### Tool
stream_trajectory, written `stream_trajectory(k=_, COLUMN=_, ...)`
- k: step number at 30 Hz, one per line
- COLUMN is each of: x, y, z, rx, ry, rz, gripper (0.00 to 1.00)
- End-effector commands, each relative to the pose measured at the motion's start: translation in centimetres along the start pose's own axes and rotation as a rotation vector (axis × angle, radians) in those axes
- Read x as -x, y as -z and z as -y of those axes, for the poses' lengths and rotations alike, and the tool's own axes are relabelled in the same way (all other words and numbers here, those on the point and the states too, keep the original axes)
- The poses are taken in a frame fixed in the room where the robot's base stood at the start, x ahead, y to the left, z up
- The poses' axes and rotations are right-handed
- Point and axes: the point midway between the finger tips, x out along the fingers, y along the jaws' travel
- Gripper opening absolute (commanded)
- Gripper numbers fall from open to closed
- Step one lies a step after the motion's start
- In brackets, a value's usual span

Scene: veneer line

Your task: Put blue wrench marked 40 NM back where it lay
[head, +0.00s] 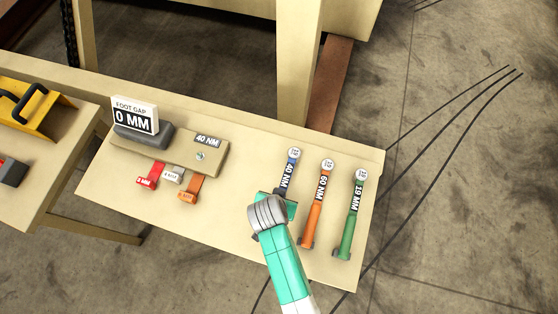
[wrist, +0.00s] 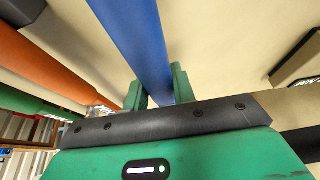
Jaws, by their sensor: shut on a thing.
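The blue wrench (head: 291,168) marked 40 NM has a round white-faced head and stands out at the left of a row of wrenches on the bench in the head view. My gripper (head: 278,200) is over its lower part, which is hidden there. In the wrist view the blue shaft (wrist: 137,40) runs between the two green fingers of my gripper (wrist: 158,88), which is shut on it. I cannot tell whether the wrench touches the bench top (head: 235,215).
A tan block (head: 210,158) marked 40 NM, a foot gap 0 MM display (head: 135,115) and coloured tabs are at left. A post (head: 299,60) stands behind.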

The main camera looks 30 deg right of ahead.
Motion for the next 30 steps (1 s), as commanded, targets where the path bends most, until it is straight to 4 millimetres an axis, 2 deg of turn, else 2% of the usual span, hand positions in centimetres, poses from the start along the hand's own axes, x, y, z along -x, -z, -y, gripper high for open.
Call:
stream_trajectory(k=3, x=-0.6, y=-0.2, z=0.0, rx=0.000, ry=0.001, rz=-0.002, gripper=0.00)
stream_trajectory(k=17, x=-0.6, y=-0.2, z=0.0, rx=-0.001, ry=0.001, rz=-0.002, gripper=0.00)
stream_trajectory(k=30, x=-1.5, y=-0.6, z=0.0, rx=-0.001, ry=0.001, rz=-0.002, gripper=0.00)
